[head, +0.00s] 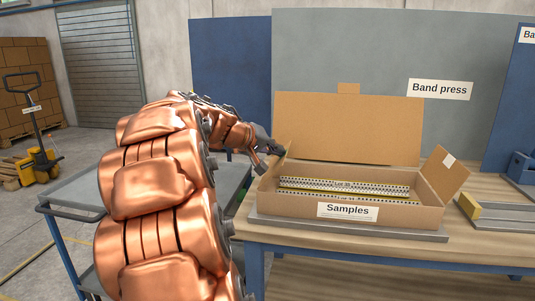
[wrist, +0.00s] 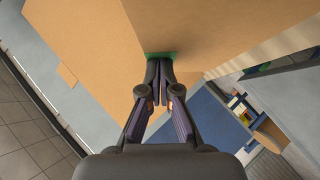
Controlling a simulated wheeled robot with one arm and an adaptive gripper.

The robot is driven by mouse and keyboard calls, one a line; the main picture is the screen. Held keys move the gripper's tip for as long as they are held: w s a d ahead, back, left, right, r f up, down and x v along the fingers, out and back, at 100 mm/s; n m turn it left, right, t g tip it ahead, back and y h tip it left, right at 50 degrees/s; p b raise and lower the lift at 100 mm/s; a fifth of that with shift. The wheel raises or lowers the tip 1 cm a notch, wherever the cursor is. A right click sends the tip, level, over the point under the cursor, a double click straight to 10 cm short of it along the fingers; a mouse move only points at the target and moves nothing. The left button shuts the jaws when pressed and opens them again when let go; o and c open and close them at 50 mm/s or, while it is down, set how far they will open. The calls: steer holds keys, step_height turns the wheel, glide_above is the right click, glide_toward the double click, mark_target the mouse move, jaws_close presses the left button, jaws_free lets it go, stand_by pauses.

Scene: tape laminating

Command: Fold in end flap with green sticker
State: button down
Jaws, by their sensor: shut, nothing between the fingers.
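An open cardboard box (head: 408,214) labelled "Samples" stands on a grey plate on the workbench, its large lid (head: 347,120) raised at the back. My gripper (head: 281,149) is shut and empty at the box's left end, by the left end flap (head: 289,152), which is largely hidden there. In the wrist view, my fingertips (wrist: 159,66) overlap the green sticker (wrist: 174,54) at the edge of a cardboard panel (wrist: 215,30). I cannot tell whether they touch it. The right end flap (head: 445,181) bears a white sticker and stands tilted outward.
Striped strips (head: 343,189) lie inside the box. A blue trolley (head: 70,197) stands left of the bench, behind my arm. A panel with the "Band press" sign (head: 440,89) rises behind.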

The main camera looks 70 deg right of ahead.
steer(key=s+f+m+t+b, duration=0.1)
steer(key=s+f+m+t+y+b, duration=0.1)
steer(key=s+t+b, duration=0.1)
steer(key=shift+d+f, duration=0.2)
steer(key=shift+f, duration=0.1)
steer(key=shift+s+f+m+t+y+b, duration=0.1)
steer(key=shift+s+f+m+t+b, duration=0.25)
steer(key=shift+f+t+b, duration=0.25)
steer(key=shift+s+f+m+t+y+b, duration=0.1)
steer(key=shift+s+f+m+t+b, duration=0.25)
steer(key=shift+t+b, duration=0.5)
steer(key=shift+s+f+m+t+y+b, duration=0.1)
steer(key=shift+s+f+m+t+b, duration=0.25)
steer(key=shift+f+t+b, duration=0.35)
steer(key=shift+r, duration=0.2)
steer(key=shift+r, duration=1.35)
steer(key=p, duration=0.3)
glide_toward(284, 156)
steer(key=s+d+r, duration=0.1)
steer(key=s, duration=0.1)
steer(key=shift+s+d, duration=0.1)
steer(key=shift+d, duration=0.15)
